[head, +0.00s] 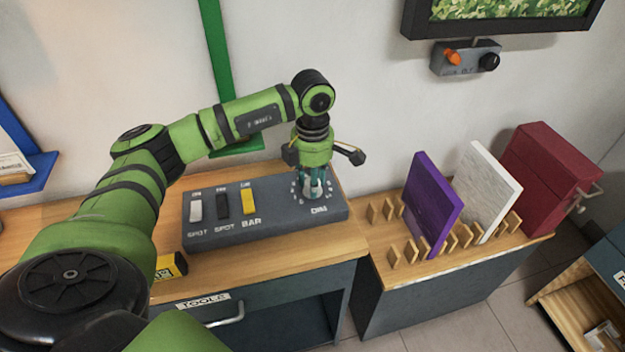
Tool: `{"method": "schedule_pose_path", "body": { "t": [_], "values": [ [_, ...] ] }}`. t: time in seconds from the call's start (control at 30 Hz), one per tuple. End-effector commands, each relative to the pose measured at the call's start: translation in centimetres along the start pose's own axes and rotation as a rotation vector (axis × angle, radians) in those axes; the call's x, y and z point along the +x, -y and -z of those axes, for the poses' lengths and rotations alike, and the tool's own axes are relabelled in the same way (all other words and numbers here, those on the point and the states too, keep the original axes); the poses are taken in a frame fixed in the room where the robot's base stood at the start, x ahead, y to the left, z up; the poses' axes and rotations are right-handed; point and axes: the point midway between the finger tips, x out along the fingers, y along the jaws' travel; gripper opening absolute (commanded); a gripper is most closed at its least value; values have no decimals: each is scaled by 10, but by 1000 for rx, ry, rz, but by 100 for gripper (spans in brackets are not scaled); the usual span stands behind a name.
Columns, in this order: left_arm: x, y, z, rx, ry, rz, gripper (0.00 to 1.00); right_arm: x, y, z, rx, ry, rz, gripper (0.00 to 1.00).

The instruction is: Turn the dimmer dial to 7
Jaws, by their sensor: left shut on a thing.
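The dimmer dial sits at the right end of a grey control box (270,224), inside a ring of pale marks labelled DIM. My left gripper (313,190) points down over it and is shut on the dial. The fingers hide most of the dial, so its pointer and setting cannot be read. The same box carries a white switch (196,208), a black switch (222,206) and a yellow switch (248,202). My right gripper is not in view.
The box stands on a wooden-topped cabinet (300,254). To the right, a wooden rack holds a purple panel (430,205) and a white panel (484,190), beside a red box (545,165).

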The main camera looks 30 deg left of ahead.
Motion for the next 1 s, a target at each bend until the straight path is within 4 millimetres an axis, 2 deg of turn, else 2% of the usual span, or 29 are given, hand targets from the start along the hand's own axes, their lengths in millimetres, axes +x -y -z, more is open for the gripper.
{"method": "schedule_pose_path", "body": {
  "t": [0.27, 0.3, 0.33, 0.37, 0.77, 0.87, 1.0],
  "values": [
    [1, 1, 0, 0, -2, 2, 4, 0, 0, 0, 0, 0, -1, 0],
    [1, 1, 0, 0, -2, 2, 44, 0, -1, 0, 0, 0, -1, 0],
    [1, 1, 0, 0, -2, 2, 56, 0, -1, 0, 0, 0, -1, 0],
    [1, 0, 0, 0, -2, 2, 60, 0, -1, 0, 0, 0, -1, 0],
    [-6, 0, 0, -1, 2, -1, 60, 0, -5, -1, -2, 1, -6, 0],
    [-18, 0, -1, 0, 2, -1, 60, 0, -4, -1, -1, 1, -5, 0],
    [-48, -1, -1, 0, 4, -3, 60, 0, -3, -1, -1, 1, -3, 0]
  ]
}}
